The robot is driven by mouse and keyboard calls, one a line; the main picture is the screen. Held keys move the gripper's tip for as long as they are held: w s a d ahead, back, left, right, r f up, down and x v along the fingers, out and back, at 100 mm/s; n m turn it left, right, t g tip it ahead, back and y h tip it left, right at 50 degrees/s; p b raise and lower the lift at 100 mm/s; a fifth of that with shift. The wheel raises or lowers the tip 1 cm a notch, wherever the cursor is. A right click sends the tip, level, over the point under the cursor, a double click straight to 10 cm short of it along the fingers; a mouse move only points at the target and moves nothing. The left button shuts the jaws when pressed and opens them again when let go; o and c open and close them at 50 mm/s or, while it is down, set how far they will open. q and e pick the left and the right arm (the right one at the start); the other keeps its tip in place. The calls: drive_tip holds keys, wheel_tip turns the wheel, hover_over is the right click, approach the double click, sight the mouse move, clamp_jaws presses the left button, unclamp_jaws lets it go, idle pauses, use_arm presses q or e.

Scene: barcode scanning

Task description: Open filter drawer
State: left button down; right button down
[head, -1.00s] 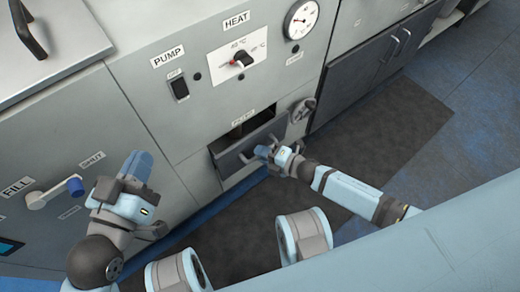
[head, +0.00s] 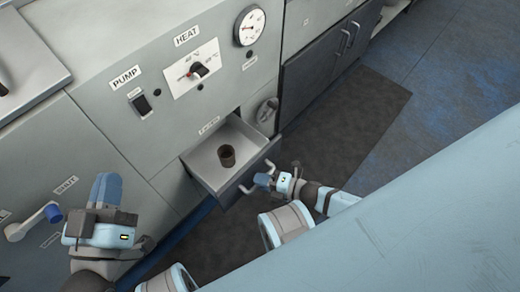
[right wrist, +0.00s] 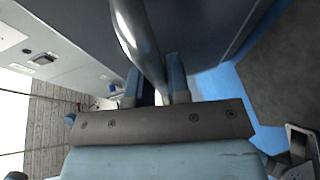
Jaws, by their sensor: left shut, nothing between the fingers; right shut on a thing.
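The filter drawer (head: 204,160) stands pulled out of the grey machine in the head view. A small dark brown cup (head: 227,155) sits inside it. My right gripper (head: 266,180) is shut on the drawer's handle (head: 271,166) at the drawer's front. In the right wrist view the shiny metal handle (right wrist: 138,35) runs between the two blue fingers of the right gripper (right wrist: 158,85). My left gripper (head: 105,188) is shut and empty, left of the drawer and apart from it, in front of the machine's lower panel.
The machine front carries a PUMP switch (head: 142,105), a HEAT dial (head: 197,72), a round gauge (head: 250,26) and a knob (head: 267,110) right of the drawer. A lever with a blue end (head: 35,221) sits at far left. Dark cabinets (head: 325,60) stand at right. The floor mat (head: 360,120) is clear.

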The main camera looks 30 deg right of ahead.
drive_tip(key=c, duration=1.1)
unclamp_jaws()
use_arm(q)
drive_tip(key=p, duration=0.1)
drive_tip(key=a+f+y+p, duration=0.1)
drive_tip(key=p, duration=0.1)
drive_tip(key=shift+w+a+g, duration=0.15)
drive_tip(key=shift+g, duration=0.15)
use_arm(e)
drive_tip(key=v, duration=1.3)
drive_tip(key=shift+s+d+r, duration=0.2)
drive_tip(key=shift+s+d, duration=0.05)
use_arm(q)
drive_tip(key=shift+f, duration=0.1)
